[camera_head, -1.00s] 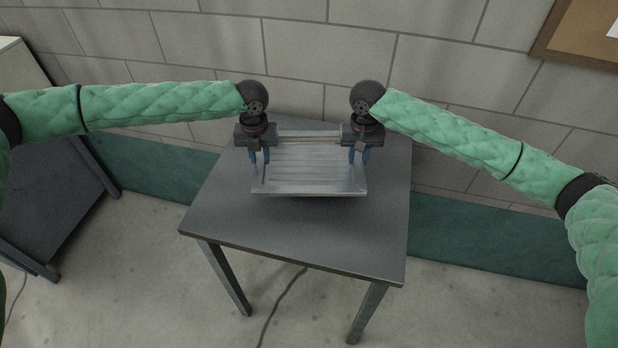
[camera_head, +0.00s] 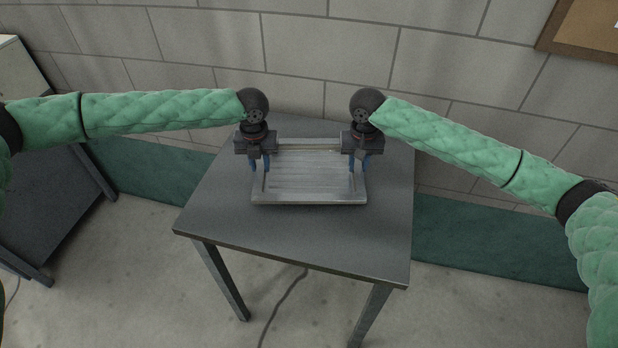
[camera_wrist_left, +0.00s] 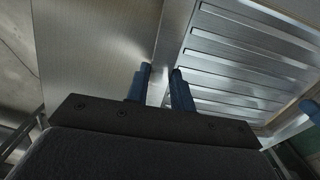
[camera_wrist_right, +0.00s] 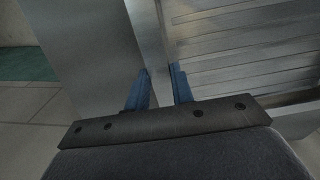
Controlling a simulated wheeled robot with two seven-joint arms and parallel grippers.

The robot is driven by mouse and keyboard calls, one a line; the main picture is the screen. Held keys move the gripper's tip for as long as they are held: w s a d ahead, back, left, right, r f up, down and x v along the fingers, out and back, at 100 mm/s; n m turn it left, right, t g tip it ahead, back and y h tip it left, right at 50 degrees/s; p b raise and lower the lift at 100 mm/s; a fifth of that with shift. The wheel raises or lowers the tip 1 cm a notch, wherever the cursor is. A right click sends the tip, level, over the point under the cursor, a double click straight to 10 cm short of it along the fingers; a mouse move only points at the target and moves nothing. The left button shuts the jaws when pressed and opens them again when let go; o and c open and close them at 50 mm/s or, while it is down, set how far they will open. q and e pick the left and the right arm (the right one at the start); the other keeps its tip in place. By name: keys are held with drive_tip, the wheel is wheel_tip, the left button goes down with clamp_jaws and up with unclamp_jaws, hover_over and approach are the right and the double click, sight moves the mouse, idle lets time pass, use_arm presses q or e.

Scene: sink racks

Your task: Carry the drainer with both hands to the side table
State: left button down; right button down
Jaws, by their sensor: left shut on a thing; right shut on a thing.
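The drainer (camera_head: 308,183) is a shallow silver metal tray with a ribbed floor. It is over the grey side table (camera_head: 290,235), toward its back; I cannot tell whether it touches the top. My left gripper (camera_head: 259,164) is shut on its left rim, and my right gripper (camera_head: 360,163) is shut on its right rim. In the left wrist view the blue fingers (camera_wrist_left: 160,88) pinch the rim beside the ribbed floor (camera_wrist_left: 245,60). In the right wrist view the blue fingers (camera_wrist_right: 160,90) pinch the opposite rim. The drainer looks about level.
A block wall (camera_head: 340,60) stands close behind the table. A dark piece of furniture (camera_head: 50,220) is at the left, with a gap of floor between. The front of the tabletop is clear. A cable (camera_head: 285,308) lies on the floor below.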

use_arm(q)
drive_tip(key=c, duration=1.2)
unclamp_jaws()
use_arm(e)
drive_tip(key=c, duration=1.2)
unclamp_jaws()
use_arm(q)
wheel_tip(320, 180, up, 12)
use_arm(e)
wheel_tip(320, 180, up, 12)
use_arm(q)
drive_tip(key=shift+f, duration=0.1)
